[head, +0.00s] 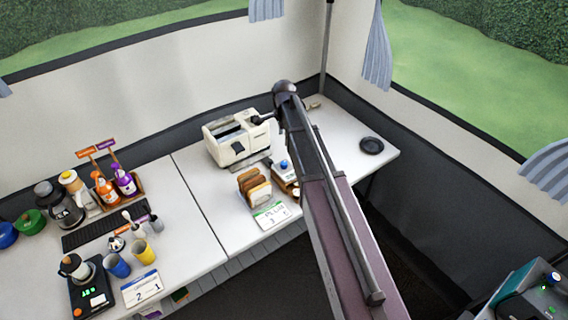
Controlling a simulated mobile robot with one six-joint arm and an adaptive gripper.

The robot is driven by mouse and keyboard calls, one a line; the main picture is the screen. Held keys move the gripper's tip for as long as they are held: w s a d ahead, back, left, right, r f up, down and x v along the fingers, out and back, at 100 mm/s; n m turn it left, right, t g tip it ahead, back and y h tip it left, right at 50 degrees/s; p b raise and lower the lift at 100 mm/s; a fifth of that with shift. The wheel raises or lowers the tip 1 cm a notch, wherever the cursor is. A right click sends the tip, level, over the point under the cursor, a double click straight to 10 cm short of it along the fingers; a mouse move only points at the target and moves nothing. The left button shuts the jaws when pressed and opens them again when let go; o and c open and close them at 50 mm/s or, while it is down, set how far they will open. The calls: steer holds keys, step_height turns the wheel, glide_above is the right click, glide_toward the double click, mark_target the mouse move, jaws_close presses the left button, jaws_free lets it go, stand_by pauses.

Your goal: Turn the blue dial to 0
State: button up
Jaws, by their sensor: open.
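A small blue knob (283,164) stands on a low wooden-sided box (287,180) on the right-hand table, just left of my arm. Another blue knob (553,278) sits on top of a green-grey machine at the lower right. The pictures do not settle which is the blue dial, and no scale or pointer is legible on either. My arm reaches up from the bottom to a dark joint beside the toaster. A dark part sticks out left of it, but I cannot tell what it is. My gripper cannot be made out.
A white toaster (236,139) stands behind the box. Bread slices (254,188) in a rack and a number card (271,215) are close on its left. A black round plate (371,146) lies near the right corner. The left table holds bottles, cups and a coffee pot (66,211).

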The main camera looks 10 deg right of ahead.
mark_target(284, 163)
steer(key=shift+f+b, duration=6.7)
steer(key=shift+f, duration=0.1)
jaws_close()
